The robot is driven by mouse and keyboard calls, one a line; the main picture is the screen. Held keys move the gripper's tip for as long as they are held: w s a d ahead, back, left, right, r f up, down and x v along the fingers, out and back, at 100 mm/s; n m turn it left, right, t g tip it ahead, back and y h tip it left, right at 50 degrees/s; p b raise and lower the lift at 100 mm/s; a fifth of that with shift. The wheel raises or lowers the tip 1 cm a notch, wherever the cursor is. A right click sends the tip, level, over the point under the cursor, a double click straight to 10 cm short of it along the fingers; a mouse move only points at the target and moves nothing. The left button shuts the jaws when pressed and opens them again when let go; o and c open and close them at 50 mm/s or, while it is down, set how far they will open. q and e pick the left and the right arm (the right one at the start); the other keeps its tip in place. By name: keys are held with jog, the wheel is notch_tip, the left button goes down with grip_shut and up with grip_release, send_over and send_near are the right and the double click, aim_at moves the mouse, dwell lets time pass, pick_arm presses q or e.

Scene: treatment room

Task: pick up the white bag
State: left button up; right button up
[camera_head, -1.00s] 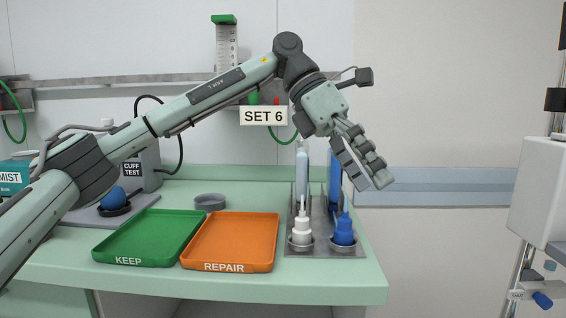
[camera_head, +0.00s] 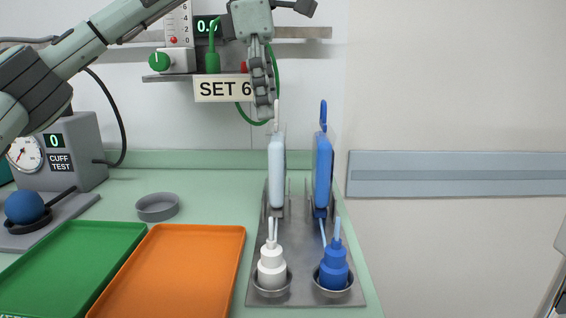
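The white bag (camera_head: 276,172) stands upright and edge-on in the metal rack tray (camera_head: 303,285), with a pale loop at its top. A blue bag (camera_head: 323,170) with a blue loop stands to its right. My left gripper (camera_head: 264,108) points down just above and slightly left of the white bag's top, its tips close to the loop. Its fingers overlap from this side, so their gap is hidden, and I cannot tell if they touch the loop. My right gripper is out of view.
A white bottle (camera_head: 271,268) and a blue bottle (camera_head: 334,268) stand in cups in front of the bags. Green (camera_head: 70,265) and orange (camera_head: 185,275) trays, a grey dish (camera_head: 157,207) and a cuff tester (camera_head: 62,150) are left. The SET 6 sign (camera_head: 224,89) hangs behind.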

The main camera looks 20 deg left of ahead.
aim_at(277, 147)
pick_arm(q)
jog(key=f, duration=0.4)
jog(key=d+f, duration=0.1)
jog(key=f, duration=0.2)
jog(key=shift+w+d+f+b, duration=0.1)
jog(key=shift+w+b, duration=0.1)
jog(key=shift+b, duration=0.1)
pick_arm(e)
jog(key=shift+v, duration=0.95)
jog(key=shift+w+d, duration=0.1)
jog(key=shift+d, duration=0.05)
pick_arm(q)
jog(key=c, duration=1.7)
